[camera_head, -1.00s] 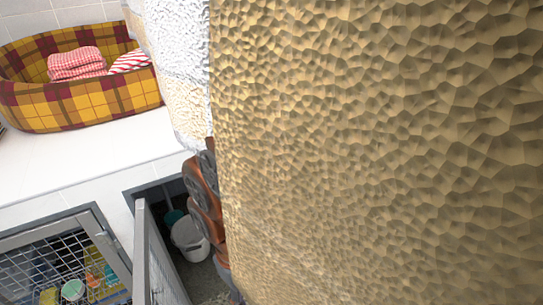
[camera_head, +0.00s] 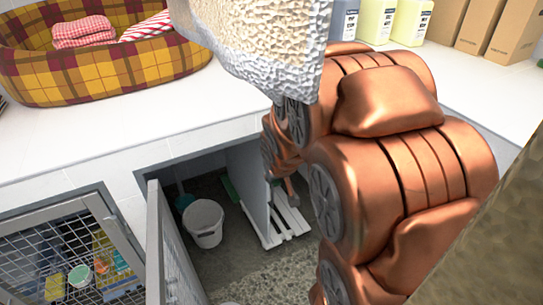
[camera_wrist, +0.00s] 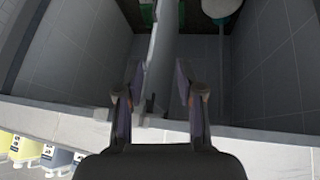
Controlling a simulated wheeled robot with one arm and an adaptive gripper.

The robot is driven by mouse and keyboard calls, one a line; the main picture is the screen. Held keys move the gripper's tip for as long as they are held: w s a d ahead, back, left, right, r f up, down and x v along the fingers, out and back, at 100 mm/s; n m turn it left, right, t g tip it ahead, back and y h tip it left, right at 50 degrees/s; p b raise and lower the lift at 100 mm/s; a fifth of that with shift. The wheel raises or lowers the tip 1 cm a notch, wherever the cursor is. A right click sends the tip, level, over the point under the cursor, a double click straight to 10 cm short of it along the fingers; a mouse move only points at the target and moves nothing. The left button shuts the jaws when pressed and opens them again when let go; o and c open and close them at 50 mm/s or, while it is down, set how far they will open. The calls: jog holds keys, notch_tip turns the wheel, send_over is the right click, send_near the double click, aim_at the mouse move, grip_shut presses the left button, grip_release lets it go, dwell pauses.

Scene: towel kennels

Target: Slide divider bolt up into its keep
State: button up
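The pale divider panel (camera_head: 250,175) stands upright inside the open kennel in the head view. In the wrist view the divider (camera_wrist: 163,50) shows edge-on, running away between the fingertips of my gripper (camera_wrist: 157,88). The gripper is open, one finger on each side of the divider's line, and no contact is clear. A small light grey piece (camera_wrist: 150,104) sits near the left finger; I cannot tell if it is the bolt. The keep cannot be made out.
An open grey door (camera_head: 165,245) stands at the kennel's left side. A white bucket (camera_head: 204,222) is on the floor inside, left of the divider. A plaid basket (camera_head: 110,72) with towels, several bottles (camera_head: 376,20) and cardboard boxes (camera_head: 480,25) stand on the white counter (camera_head: 130,122).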

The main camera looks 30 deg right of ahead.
jog(key=w+d+f+m+t+y+b, duration=0.1)
jog(key=w+d+f+t+b, duration=0.8)
jog(key=w+d+f+t, duration=0.3)
jog(key=shift+w+a+r, duration=0.1)
jog(key=shift+w+r, duration=0.15)
jog(key=shift+w, duration=1.2)
jog(key=shift+w+d+r, duration=0.1)
jog(key=shift+w+r, duration=0.15)
jog(key=shift+w, duration=1.25)
jog(key=shift+w+a+r, duration=0.1)
jog(key=shift+w+r, duration=0.15)
jog(key=shift+w, duration=1.2)
grip_shut()
